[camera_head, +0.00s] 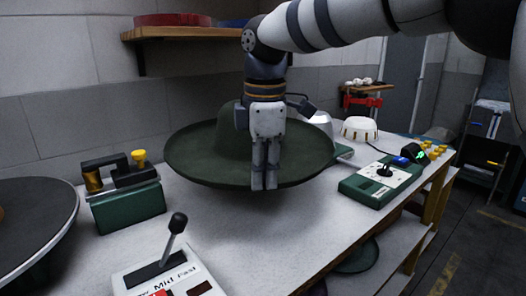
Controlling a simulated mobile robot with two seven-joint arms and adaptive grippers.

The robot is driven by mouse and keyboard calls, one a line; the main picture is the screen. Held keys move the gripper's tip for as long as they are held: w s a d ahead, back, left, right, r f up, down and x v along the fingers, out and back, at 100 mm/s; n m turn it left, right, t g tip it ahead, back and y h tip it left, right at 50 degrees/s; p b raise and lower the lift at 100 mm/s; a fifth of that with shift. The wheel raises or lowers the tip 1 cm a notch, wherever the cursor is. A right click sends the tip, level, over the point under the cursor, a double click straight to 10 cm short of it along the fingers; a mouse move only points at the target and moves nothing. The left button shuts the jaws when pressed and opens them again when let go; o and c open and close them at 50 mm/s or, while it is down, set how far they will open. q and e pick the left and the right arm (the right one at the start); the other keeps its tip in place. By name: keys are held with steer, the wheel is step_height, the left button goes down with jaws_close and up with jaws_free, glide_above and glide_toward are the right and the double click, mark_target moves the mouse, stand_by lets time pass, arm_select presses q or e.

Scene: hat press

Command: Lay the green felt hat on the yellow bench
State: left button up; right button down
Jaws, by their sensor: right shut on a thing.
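The green felt hat (205,152) has a wide dark green brim and a rounded crown. It is above the pale worktop in the middle of the head view. My right gripper (264,186) comes down from the upper right, points downward and is shut on the hat's near brim. The gripper hides part of the crown and brim. The hat looks roughly level, with a shadow below it. My left gripper is not in view. I cannot make out a yellow bench for certain.
A green device (128,202) stands at the left, beside a dark round plate (35,225). A lever box (168,275) stands at the front. A green control box (381,181) and white dome (359,128) stand right. A wooden shelf (190,33) hangs behind.

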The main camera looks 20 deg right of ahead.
steer(key=shift+w+f, duration=0.2)
steer(key=shift+f, duration=0.55)
step_height(320, 180, down, 7)
steer(key=shift+f+b, duration=0.1)
steer(key=shift+b, duration=0.3)
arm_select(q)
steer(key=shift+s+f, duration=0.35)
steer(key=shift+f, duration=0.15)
arm_select(e)
steer(key=shift+f, duration=2.45)
steer(key=c, duration=1.6)
jaws_free()
